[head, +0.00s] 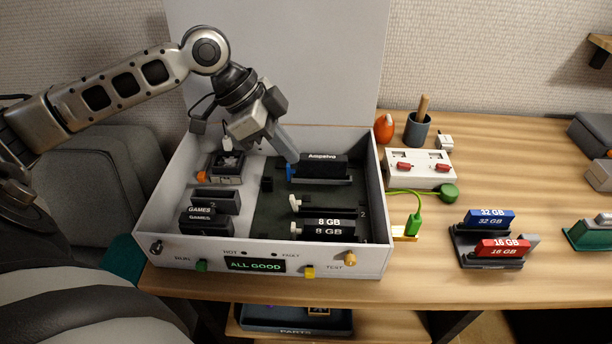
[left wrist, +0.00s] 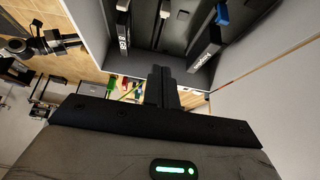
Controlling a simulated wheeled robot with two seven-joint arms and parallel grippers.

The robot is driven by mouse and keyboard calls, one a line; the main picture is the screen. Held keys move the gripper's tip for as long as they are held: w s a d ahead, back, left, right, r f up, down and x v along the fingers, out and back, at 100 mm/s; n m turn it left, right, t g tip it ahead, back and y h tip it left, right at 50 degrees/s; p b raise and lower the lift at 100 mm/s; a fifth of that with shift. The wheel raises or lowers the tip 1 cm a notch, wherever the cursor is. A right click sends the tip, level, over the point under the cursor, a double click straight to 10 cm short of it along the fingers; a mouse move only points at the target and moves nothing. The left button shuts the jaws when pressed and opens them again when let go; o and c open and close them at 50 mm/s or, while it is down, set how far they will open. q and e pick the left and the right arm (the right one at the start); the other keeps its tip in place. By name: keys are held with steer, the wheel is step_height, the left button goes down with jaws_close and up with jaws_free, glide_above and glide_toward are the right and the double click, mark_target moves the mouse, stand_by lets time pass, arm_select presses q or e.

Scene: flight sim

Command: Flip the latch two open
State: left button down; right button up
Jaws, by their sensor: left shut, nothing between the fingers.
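The open white case (head: 164,209) holds a dark board. A white latch (head: 295,204) sits at the left end of the slot marked 2; it also shows at the top of the left wrist view (left wrist: 165,10). I cannot tell for sure whether it is flipped open. A second white latch (head: 293,229) is at the left end of the 8 GB module (head: 330,229). My left gripper (head: 291,157) is shut and empty, pointing down into the case beside the blue latch (head: 289,173) of the Ampelvo card (head: 322,166), behind the white latches.
Two GAMES drives (head: 213,203) and a fan block (head: 226,167) fill the case's left side. The case walls and raised lid (head: 280,60) bound the space. Right of it are a white switch box (head: 419,168) and a rack of 32 GB (head: 490,220) and 16 GB (head: 502,248) modules.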

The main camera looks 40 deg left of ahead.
mark_target(294, 199)
arm_select(q)
steer(key=x, duration=0.5)
steer(key=p+x, duration=0.1)
steer(key=x, duration=0.4)
steer(key=shift+s+d, duration=0.1)
steer(key=shift+s, duration=0.15)
steer(key=a, duration=0.1)
steer(key=s+a, duration=0.1)
steer(key=a, duration=0.1)
steer(key=shift+s+f+p, duration=0.25)
steer(key=shift+s+p, duration=0.05)
steer(key=shift+s, duration=0.05)
steer(key=shift+s+a+f, duration=0.15)
steer(key=shift+s+a, duration=0.05)
steer(key=shift+a, duration=0.1)
arm_select(e)
steer(key=shift+s+d+r, duration=0.1)
steer(key=shift+s+d, duration=0.15)
steer(key=shift+s, duration=0.4)
